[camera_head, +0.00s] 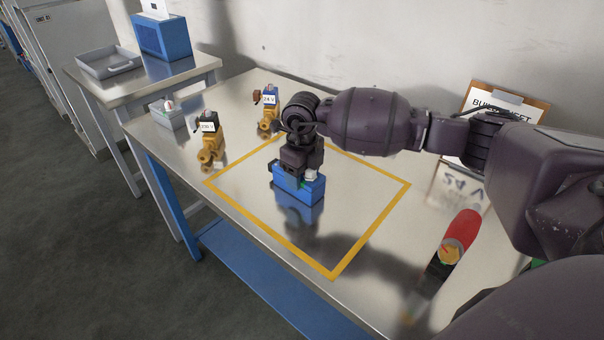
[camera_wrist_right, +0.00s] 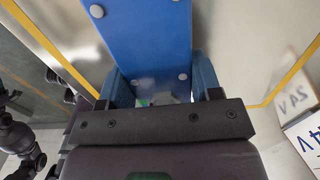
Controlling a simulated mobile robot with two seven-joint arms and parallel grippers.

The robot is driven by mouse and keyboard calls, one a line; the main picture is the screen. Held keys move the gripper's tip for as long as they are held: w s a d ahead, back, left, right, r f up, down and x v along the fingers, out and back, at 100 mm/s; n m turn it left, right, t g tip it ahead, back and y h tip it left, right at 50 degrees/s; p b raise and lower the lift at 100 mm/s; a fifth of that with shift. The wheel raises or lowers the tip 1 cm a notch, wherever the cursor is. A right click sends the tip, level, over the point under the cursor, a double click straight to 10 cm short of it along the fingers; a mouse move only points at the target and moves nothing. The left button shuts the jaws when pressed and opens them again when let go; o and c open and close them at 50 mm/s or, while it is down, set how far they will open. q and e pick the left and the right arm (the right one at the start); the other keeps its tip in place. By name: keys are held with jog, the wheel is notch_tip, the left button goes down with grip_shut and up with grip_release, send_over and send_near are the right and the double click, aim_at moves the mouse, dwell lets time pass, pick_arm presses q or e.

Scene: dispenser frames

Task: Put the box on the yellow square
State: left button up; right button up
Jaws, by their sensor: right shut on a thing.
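A blue box (camera_head: 312,190) is over the inside of the yellow square (camera_head: 333,276), an outline on the metal table. My right gripper (camera_head: 300,166) comes down on the box from above and is shut on it. In the right wrist view the blue box (camera_wrist_right: 150,42) lies between the two fingers of the gripper (camera_wrist_right: 163,88), with yellow lines on both sides. A dark reflection shows right below the box; I cannot tell whether it touches the table. My left gripper is not in the head view.
Two yellow valves (camera_head: 209,150) (camera_head: 268,118) stand left of and behind the square. A grey bin (camera_head: 176,117) sits at the table's left end. A red-handled tool (camera_head: 460,232) is at the right. A clipboard (camera_head: 500,100) leans on the wall. A side table holds a tray (camera_head: 107,64).

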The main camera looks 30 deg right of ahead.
jog(key=o, duration=0.6)
jog(key=shift+f, duration=0.15)
jog(key=o, duration=0.4)
jog(key=shift+o, duration=0.2)
notch_tip(320, 180, up, 12)
jog(key=p, duration=0.1)
jog(key=shift+r, duration=0.2)
